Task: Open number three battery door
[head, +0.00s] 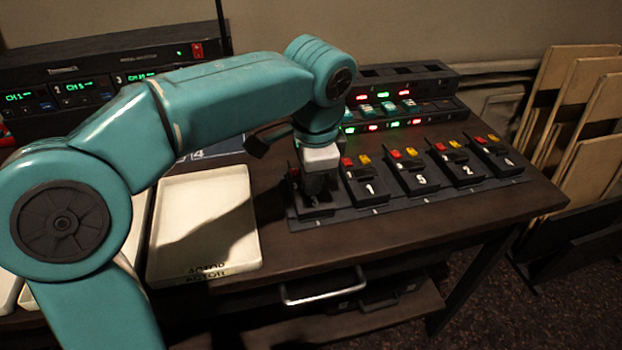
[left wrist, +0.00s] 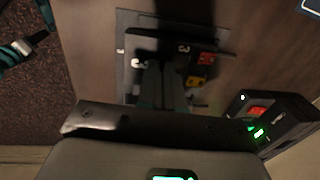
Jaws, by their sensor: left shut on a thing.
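The battery packs stand in a dark row on the desk, with white numbers and red and yellow latches. The leftmost pack (head: 312,211) carries a white 3 in the left wrist view (left wrist: 183,48); its number is hidden in the head view. My left gripper (head: 318,190) points down onto this pack. Its dark fingers (left wrist: 163,92) are shut beside the red and yellow latches, on what appears to be the pack's door. The fingers and their shadow hide most of the door, so I cannot tell how far it stands open.
Packs 1 (head: 365,186), 5 (head: 414,175), 2 (head: 454,165) and 4 (head: 490,156) stand to the right. A rack with lit lamps (head: 408,124) is behind them. A cream tray (head: 243,250) lies left. The desk's front strip is clear.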

